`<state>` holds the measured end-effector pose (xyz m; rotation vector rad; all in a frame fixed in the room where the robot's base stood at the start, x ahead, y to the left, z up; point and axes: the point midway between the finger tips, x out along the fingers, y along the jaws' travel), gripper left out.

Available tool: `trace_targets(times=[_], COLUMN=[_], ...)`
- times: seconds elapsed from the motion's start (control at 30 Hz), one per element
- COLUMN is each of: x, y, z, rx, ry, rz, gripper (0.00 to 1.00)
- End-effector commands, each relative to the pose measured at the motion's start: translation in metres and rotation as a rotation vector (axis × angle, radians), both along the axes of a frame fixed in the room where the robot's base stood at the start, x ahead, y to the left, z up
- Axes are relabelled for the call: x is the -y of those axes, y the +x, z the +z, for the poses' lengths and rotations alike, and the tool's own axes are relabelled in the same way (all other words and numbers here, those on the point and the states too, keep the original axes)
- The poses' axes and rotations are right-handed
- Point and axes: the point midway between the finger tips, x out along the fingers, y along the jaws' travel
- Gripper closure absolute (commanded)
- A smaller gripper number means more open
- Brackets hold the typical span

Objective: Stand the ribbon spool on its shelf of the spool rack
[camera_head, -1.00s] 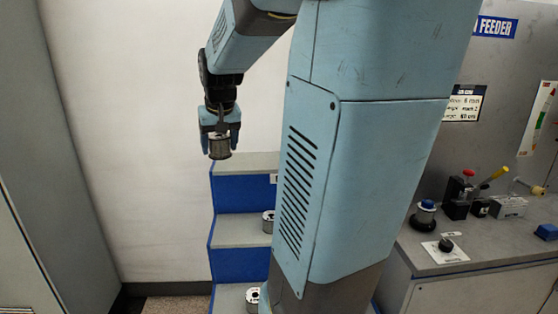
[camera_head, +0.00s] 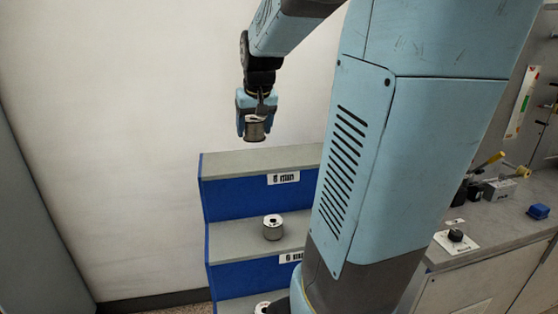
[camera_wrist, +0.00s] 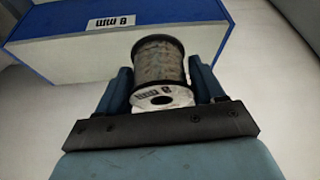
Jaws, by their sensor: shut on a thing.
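The ribbon spool (camera_head: 255,131) has dark rims and a grey-brown winding. My gripper (camera_head: 255,124) is shut on it, with one finger on each side. The spool hangs upright, clear of the rack, above the top shelf (camera_head: 240,162) in the head view. In the wrist view the spool (camera_wrist: 158,62) sits between the fingers, and its pale end label seems to read 8 mm. The shelf label (camera_wrist: 111,22) there also reads 8 mm, upside down. The spool rack is stepped, with blue fronts and grey tops. The top shelf is bare where it shows.
Another spool (camera_head: 272,227) stands on the middle shelf, and one more (camera_head: 262,307) is partly visible on the lower shelf. My blue arm column hides the rack's right side. A counter (camera_head: 480,235) with knobs and levers is at the right. A pale wall stands behind the rack.

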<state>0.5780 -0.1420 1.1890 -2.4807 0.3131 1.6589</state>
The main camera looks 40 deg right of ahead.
Motion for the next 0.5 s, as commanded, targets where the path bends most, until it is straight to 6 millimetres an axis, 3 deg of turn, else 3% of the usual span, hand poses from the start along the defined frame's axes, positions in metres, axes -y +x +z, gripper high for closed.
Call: trace_targets(times=[0.33, 0.5], x=[0.005, 0.007], y=[0.001, 0.021], z=[-0.001, -0.011], rx=[0.000, -0.003], ry=[-0.001, 0.000], rz=[-0.009, -0.011], gripper=[0.71, 0.71])
